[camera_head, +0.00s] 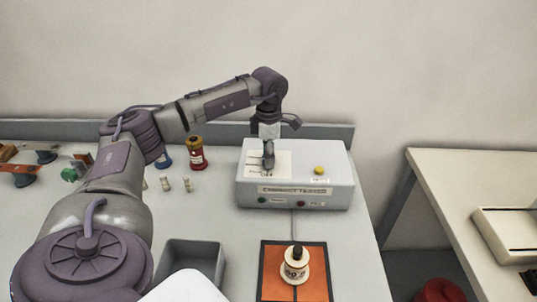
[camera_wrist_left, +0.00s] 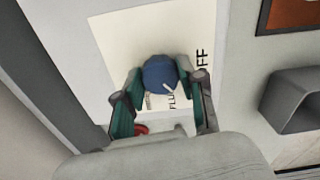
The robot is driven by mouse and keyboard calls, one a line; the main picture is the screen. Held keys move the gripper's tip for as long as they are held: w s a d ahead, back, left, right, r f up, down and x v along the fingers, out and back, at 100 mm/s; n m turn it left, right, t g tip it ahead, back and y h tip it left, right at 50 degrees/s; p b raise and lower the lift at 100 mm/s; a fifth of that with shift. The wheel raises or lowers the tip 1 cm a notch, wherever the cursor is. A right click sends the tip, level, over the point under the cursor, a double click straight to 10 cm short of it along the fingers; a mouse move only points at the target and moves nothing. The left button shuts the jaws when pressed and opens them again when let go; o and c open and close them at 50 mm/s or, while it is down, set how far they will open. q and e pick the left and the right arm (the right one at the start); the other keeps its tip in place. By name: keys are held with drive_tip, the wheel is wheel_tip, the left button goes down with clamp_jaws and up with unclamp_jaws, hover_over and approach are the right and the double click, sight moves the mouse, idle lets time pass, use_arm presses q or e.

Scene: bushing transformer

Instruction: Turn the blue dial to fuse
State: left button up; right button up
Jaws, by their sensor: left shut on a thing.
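The blue dial (camera_wrist_left: 160,73) sits on a cream label panel (camera_wrist_left: 130,35) on top of the grey tester box (camera_head: 325,185). In the left wrist view a pale pointer mark on the dial points toward the lower right, near printed letters. "OFF" and part of another word show on the label; the rest is hidden by the gripper. My left gripper (camera_wrist_left: 163,92) is shut on the dial, one finger on each side. In the head view my left gripper (camera_head: 268,160) points down onto the box and hides the dial. My right gripper is not in view.
The box has a yellow button (camera_head: 319,170). A white-and-black bushing (camera_head: 295,264) stands on an orange mat (camera_head: 270,284) in front. A grey bin (camera_head: 193,258), a red-and-gold part (camera_head: 196,153) and several small pieces lie left. Another table (camera_head: 450,190) stands right, across a gap.

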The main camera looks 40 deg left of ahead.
use_arm(q)
drive_tip(key=shift+n, duration=1.3)
drive_tip(key=o, duration=1.1)
drive_tip(key=shift+o, duration=0.2)
wheel_tip(320, 180, up, 12)
